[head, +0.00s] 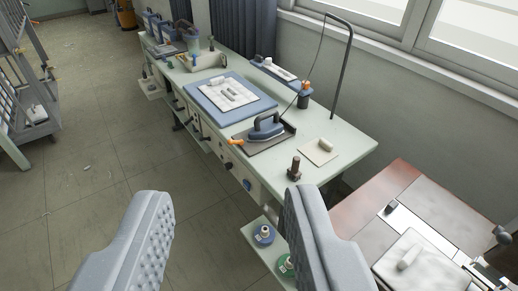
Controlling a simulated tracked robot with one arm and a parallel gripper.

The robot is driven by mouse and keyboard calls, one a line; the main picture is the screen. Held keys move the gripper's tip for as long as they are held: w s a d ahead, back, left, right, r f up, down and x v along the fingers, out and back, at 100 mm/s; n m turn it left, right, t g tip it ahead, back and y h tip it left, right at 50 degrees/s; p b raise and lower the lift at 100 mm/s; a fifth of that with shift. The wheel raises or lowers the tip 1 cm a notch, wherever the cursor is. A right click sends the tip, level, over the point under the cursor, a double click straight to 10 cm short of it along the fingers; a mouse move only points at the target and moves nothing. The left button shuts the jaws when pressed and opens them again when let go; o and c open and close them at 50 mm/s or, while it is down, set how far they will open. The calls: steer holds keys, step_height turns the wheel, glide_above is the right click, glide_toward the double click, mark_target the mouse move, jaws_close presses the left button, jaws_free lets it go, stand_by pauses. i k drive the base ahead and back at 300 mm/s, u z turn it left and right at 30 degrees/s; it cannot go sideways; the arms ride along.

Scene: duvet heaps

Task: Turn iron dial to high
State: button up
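A blue iron (266,129) with a dark handle sits on a dark rest plate (283,141) near the front end of the pale green workbench (335,165). Its dial is too small to make out from here. An orange piece (236,142) lies at the plate's left corner. My gripper (222,217) is open and empty, its two grey padded fingers wide apart in the foreground. It is well short of the iron, which shows beyond and between the fingers.
A blue pad (270,103) with white cloth lies behind the iron. A curved dark pole (345,70) rises at the bench's far edge. A brown table (395,190) stands at right. A lower shelf (252,236) holds spools. A metal rack (30,80) stands left; floor between is mostly clear.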

mark_target(228, 166)
steer(key=u, duration=0.05)
steer(key=k, duration=0.55)
steer(key=u, duration=0.75)
steer(key=i, duration=1.15)
steer(key=u, duration=0.25)
steer(key=i, duration=1.55)
steer(key=z, duration=0.75)
